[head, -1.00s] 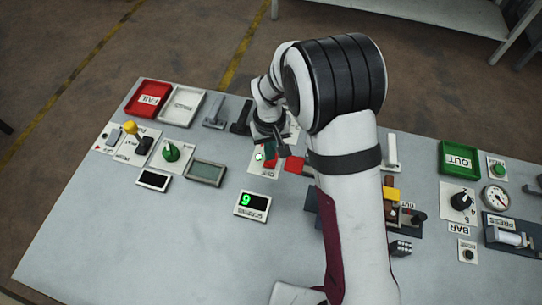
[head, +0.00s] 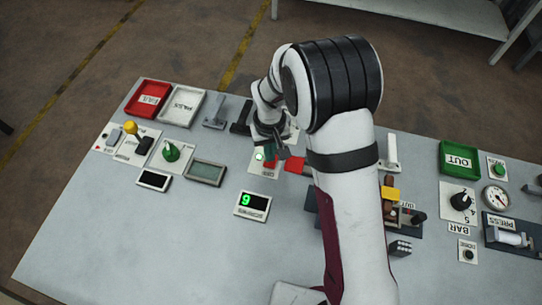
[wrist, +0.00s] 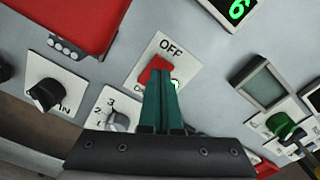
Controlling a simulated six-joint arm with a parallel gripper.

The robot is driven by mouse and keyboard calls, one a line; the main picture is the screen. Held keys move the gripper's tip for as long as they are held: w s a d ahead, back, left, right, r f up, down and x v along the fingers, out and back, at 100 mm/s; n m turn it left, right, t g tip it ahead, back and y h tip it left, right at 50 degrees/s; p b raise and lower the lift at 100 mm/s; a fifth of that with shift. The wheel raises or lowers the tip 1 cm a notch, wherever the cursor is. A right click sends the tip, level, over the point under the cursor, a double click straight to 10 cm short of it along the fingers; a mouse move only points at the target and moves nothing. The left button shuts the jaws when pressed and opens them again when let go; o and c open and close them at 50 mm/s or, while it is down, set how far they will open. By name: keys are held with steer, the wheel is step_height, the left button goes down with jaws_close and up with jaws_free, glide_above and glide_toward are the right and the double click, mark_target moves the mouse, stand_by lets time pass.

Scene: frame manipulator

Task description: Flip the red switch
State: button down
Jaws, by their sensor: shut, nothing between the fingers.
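The red switch (wrist: 153,68) sits on a white plate (wrist: 168,50) marked OFF at the top in the wrist view. A lit green lamp (wrist: 175,83) is beside it, partly hidden by my fingers. My gripper (wrist: 161,76) is shut and empty, its teal fingers together. Its tips overlap the lower part of the switch in this view; I cannot tell whether they touch it. In the head view my gripper (head: 279,154) is low over the same plate, and the red switch (head: 269,164) shows just below it.
A larger red block (head: 294,166) stands close to the right of the plate. A black knob (wrist: 45,95) and a numbered dial (wrist: 117,121) are nearby. A display (head: 252,204) reads 9. Green and yellow controls lie to the left; the front left of the table is clear.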

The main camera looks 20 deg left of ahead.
steer(key=shift+f, duration=0.9)
stand_by(0.3)
steer(key=shift+r, duration=3.55)
